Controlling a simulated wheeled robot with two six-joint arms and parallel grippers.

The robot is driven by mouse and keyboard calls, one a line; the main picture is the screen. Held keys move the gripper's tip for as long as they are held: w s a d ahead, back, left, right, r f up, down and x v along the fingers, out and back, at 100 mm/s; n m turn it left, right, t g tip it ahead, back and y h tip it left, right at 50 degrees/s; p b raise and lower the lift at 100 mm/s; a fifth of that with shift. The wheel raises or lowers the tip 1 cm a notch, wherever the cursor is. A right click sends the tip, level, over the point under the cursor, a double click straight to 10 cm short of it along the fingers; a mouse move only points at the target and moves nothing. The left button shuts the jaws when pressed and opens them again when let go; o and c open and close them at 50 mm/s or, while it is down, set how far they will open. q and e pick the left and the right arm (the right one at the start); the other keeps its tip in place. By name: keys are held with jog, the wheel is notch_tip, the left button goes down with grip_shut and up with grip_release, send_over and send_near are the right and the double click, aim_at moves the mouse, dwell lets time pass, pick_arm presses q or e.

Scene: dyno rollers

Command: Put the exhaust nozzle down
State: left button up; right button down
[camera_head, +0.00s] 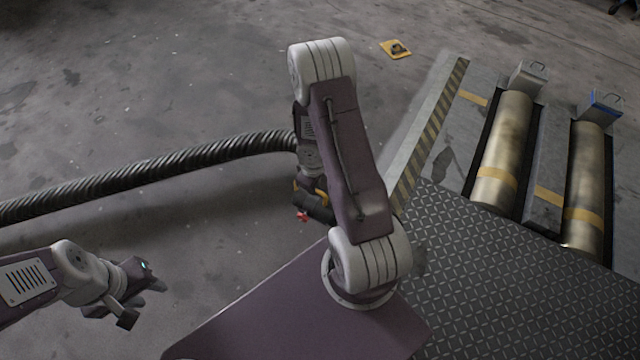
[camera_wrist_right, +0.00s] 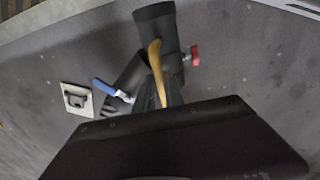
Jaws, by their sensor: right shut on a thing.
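The exhaust nozzle (camera_head: 318,208) is a dark tube with a yellow handle and a red knob. In the head view it shows just left of my right forearm, partly hidden by it. In the right wrist view the nozzle (camera_wrist_right: 155,24) points up the picture, with the yellow handle (camera_wrist_right: 155,58) and the red knob (camera_wrist_right: 194,55). My right gripper (camera_wrist_right: 160,86) is shut on the nozzle at its handle; its fingers are mostly hidden. I cannot tell whether the nozzle touches the floor. My left gripper (camera_head: 143,301) is open and empty at the lower left, well apart from the nozzle.
A ribbed black hose (camera_head: 150,170) runs from the left edge to behind my right arm. The dyno rollers (camera_head: 503,150) and a checker-plate deck (camera_head: 500,280) lie to the right, past a striped edge (camera_head: 432,130). A yellow plate (camera_head: 396,49) lies farther back. Bare floor is on the left.

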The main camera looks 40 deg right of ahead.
jog(key=p, duration=0.2)
send_over(294, 200)
jog(key=f, duration=0.3)
jog(key=shift+s+d+f, duration=0.1)
jog(key=shift+s+f, duration=0.1)
jog(key=shift+s, duration=0.05)
jog(key=shift+w+a+f, duration=0.1)
jog(key=shift+a+f, duration=0.1)
jog(key=shift+f, duration=0.05)
jog(key=f+b, duration=0.1)
jog(key=f, duration=0.1)
jog(key=f+b, duration=0.2)
jog(key=shift+w+f, duration=0.2)
jog(key=shift+f, duration=0.15)
jog(key=shift+r, duration=0.2)
jog(key=shift+f+b, duration=0.2)
jog(key=shift+b, duration=0.1)
jog(key=c, duration=1.4)
grip_release()
jog(key=shift+c, duration=0.2)
jog(key=shift+r, duration=0.15)
